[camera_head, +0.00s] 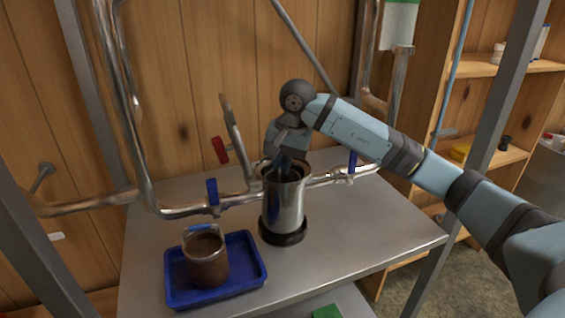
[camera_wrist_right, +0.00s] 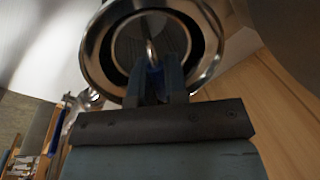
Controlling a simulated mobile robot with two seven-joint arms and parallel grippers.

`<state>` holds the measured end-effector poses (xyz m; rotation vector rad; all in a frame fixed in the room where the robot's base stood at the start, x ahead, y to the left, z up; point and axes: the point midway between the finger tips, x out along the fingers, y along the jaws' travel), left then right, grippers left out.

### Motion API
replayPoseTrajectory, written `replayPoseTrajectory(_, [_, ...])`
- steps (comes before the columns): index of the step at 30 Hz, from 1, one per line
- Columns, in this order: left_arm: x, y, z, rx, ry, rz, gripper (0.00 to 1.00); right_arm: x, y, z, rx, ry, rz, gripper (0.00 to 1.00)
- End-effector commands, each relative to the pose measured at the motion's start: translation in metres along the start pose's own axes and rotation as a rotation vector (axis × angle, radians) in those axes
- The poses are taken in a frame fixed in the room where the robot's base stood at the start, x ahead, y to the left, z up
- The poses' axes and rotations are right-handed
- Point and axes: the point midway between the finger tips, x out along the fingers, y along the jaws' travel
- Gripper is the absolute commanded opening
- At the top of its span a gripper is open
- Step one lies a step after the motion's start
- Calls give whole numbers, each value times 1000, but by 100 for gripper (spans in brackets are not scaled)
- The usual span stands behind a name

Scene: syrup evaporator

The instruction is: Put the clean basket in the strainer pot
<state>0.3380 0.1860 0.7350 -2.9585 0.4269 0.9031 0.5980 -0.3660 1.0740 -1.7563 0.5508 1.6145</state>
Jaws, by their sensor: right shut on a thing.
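The strainer pot (camera_head: 284,210) is a shiny steel cylinder standing upright on a dark round base on the metal table. My right gripper (camera_head: 284,163) points down into the pot's mouth. In the right wrist view the gripper (camera_wrist_right: 156,66) is shut on the thin handle of the clean basket (camera_wrist_right: 130,46), which shows as a grey round shape inside the pot's rim (camera_wrist_right: 93,62). A dark ring of space shows between basket and rim. The basket's depth and whether it touches the bottom are hidden. My left gripper is not in view.
A blue tray (camera_head: 178,293) at front left holds a brown, stained basket (camera_head: 207,260) with a raised handle. Steel pipes with blue (camera_head: 212,191) and red (camera_head: 220,150) valve handles run behind the pot. The table (camera_head: 350,240) is clear right of the pot.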

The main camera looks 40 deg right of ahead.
Motion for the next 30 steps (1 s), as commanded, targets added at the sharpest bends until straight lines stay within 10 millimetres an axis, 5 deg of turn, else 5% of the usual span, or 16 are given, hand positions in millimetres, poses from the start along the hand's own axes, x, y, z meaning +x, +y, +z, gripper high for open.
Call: replayPoseTrajectory(30, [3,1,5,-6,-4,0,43,0,0,0,0,0,0,0])
